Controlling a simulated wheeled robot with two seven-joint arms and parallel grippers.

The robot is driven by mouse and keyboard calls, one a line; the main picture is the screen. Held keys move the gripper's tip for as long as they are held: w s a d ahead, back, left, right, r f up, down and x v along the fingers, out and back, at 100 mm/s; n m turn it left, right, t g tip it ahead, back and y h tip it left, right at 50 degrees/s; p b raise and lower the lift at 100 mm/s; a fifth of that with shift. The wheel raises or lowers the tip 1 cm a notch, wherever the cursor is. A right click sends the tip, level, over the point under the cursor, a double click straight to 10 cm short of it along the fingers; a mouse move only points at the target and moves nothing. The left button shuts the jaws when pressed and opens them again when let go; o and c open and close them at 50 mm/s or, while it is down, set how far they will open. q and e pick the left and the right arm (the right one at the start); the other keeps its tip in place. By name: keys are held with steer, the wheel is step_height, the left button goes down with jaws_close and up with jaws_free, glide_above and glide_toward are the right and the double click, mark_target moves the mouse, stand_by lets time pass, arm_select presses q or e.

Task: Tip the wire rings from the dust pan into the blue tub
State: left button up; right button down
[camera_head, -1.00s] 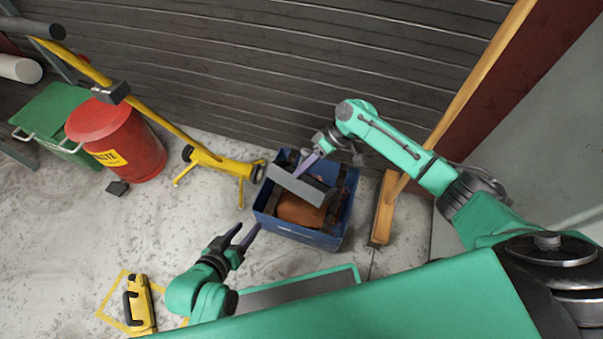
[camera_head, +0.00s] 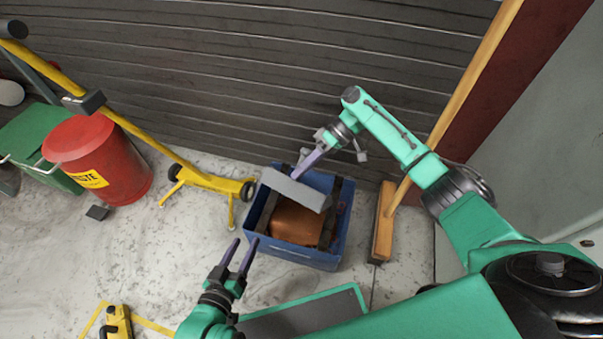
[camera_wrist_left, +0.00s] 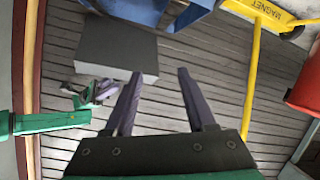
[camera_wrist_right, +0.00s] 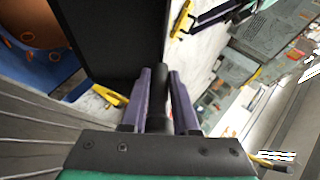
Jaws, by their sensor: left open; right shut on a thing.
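The grey dust pan (camera_head: 292,190) is over the back part of the blue tub (camera_head: 290,255), tilted in the head view. My right gripper (camera_head: 307,166) is shut on its dark handle (camera_wrist_right: 158,85). The pan's dark side (camera_wrist_right: 115,35) fills the upper middle of the right wrist view. In the left wrist view the pan (camera_wrist_left: 118,48) hangs beside the tub's wall (camera_wrist_left: 160,10). I cannot make out the wire rings; the pan's inside is hidden. A rust-brown mass (camera_head: 297,222) lies in the tub. My left gripper (camera_head: 243,250) is open and empty, in front of the tub.
A yellow wheeled magnet sweeper (camera_head: 215,180) stands left of the tub, with a red waste bin (camera_head: 95,165) and a green bin (camera_head: 45,145) beyond. A wooden broom (camera_head: 383,225) stands close on the right. The slatted wall (camera_head: 250,80) is behind.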

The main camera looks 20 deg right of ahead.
steer(key=shift+w+d+b, duration=0.3)
steer(key=shift+w+b, duration=0.05)
steer(key=shift+b, duration=0.55)
arm_select(q)
steer(key=w+r+t+b, duration=0.1)
steer(key=w+r+t, duration=0.3)
steer(key=w+r, duration=0.3)
steer(key=shift+a+h, duration=0.25)
steer(key=shift+h, duration=0.05)
arm_select(e)
steer(key=shift+w+d+r+g+y, duration=0.2)
steer(key=shift+g+y, duration=0.1)
steer(key=shift+y, duration=0.2)
arm_select(q)
steer(key=shift+r, duration=0.1)
stand_by(0.6)
